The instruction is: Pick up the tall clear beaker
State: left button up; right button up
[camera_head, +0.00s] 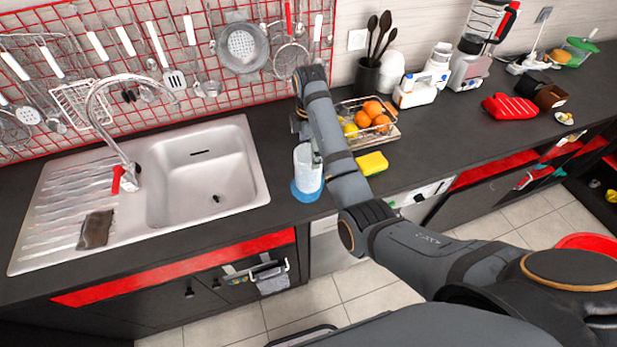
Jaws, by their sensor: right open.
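The tall clear beaker (306,168) stands upright on the dark counter, just right of the sink. Blue shows around its bottom. My right arm reaches across the counter, and my right gripper (302,133) is behind and above the beaker's rim, mostly hidden by my own wrist. The gripper is open, but its fingers are hard to make out. I cannot tell whether it touches the beaker. My left gripper is not in view.
A steel sink (200,165) with a tap (108,120) lies left of the beaker. A yellow sponge (372,163) and a wire basket (345,105) of oranges and lemons stand to its right. A red grid (80,15) with utensils hangs behind.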

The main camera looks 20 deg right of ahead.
aim_at(308, 157)
jog(key=f, duration=0.1)
jog(key=f+p, duration=0.1)
jog(key=f, duration=0.1)
jog(key=shift+w+a+f, duration=0.15)
jog(key=shift+w+f, duration=0.1)
jog(key=shift+f, duration=0.15)
jog(key=c, duration=1.8)
